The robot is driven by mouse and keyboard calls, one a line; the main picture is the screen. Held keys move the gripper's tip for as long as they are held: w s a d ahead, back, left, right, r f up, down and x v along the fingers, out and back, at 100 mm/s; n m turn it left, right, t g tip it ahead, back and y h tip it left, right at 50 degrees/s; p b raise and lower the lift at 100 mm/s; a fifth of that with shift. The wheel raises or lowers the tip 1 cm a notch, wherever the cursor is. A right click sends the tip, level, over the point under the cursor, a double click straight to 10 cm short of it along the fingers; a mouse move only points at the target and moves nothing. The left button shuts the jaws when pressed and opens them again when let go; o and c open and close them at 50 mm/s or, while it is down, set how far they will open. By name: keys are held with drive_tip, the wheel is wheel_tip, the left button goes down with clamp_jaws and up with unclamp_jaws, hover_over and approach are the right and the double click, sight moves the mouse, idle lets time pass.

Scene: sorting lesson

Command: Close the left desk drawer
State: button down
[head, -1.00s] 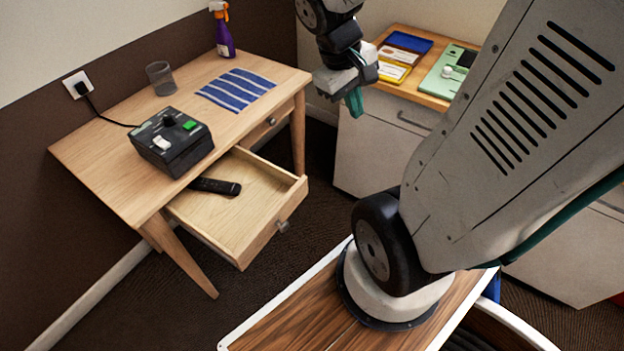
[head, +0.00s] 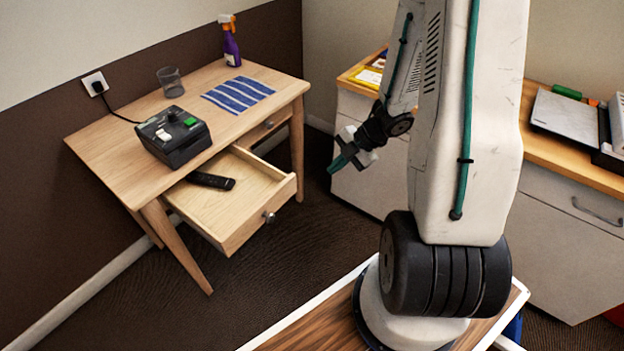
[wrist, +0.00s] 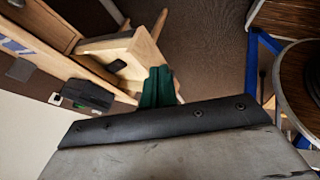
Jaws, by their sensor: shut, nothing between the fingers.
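The left desk drawer (head: 232,212) is pulled out from the front of the wooden desk (head: 120,158). A black remote (head: 211,181) lies inside it, and a round metal knob (head: 268,217) is on its front. The open drawer also shows in the wrist view (wrist: 128,58). The right drawer (head: 268,124) appears closed in the desk. My gripper (head: 338,164), with green fingers, is shut and empty. It hangs in the air to the right of the open drawer, apart from it. The green fingers (wrist: 158,84) are together in the wrist view.
On the desk are a black control box (head: 174,137) with a cable to a wall socket, a glass (head: 170,82), a blue striped cloth (head: 238,94) and a purple spray bottle (head: 230,45). Cabinets (head: 570,220) stand at right. Dark floor (head: 290,250) lies clear before the drawer.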

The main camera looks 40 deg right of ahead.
approach(291, 190)
wheel_tip(291, 190, down, 3)
drive_tip(key=s, duration=0.3)
drive_tip(key=shift+w+a+f, duration=0.1)
drive_tip(key=shift+w+a, duration=0.25)
drive_tip(key=shift+w, duration=0.4)
drive_tip(key=shift+w+a+f, duration=0.1)
drive_tip(key=shift+w+a, duration=0.25)
drive_tip(key=shift+w, duration=0.35)
drive_tip(key=shift+w+a, duration=0.35)
drive_tip(key=shift+w, duration=0.4)
